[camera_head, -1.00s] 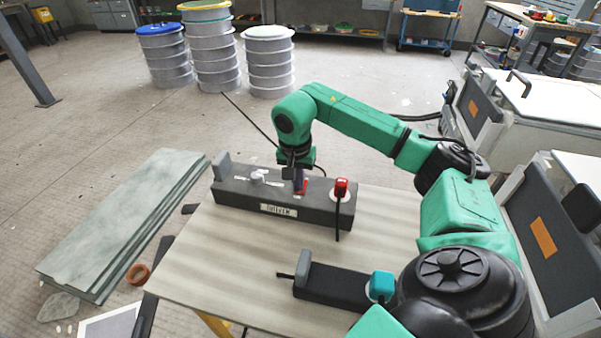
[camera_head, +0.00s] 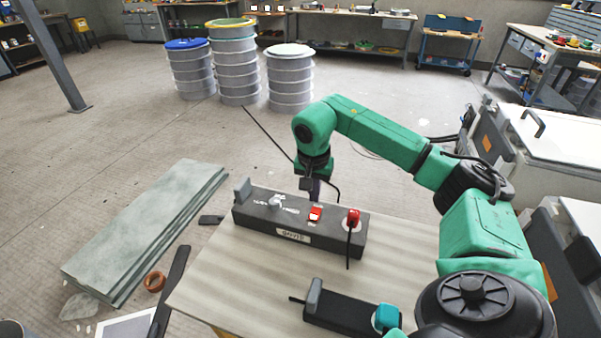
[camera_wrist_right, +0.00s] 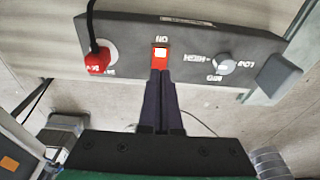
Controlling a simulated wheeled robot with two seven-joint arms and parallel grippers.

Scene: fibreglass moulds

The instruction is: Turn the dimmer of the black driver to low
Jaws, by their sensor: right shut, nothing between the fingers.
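The black driver (camera_head: 262,217) is a long dark box on the table, with a pale dimmer knob (camera_head: 275,202) left of its middle. In the right wrist view the dimmer knob (camera_wrist_right: 224,67) stands among white marks that look like HIGH, MID and LOW; I cannot tell its setting for sure. A red switch (camera_wrist_right: 160,54) with a bright centre sits beside an ON label. My right gripper (camera_wrist_right: 161,76) is shut and empty, its tips close to the switch and apart from the knob; whether they touch the switch is unclear. My left gripper is out of view.
A red plug (camera_head: 352,217) with a black cable sits at the driver's right end; an upright grey block (camera_head: 242,188) stands at its left end. A smaller dark box (camera_head: 340,308) with a teal plug (camera_head: 386,317) lies nearer. The pale tabletop (camera_head: 240,270) is otherwise mostly clear.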

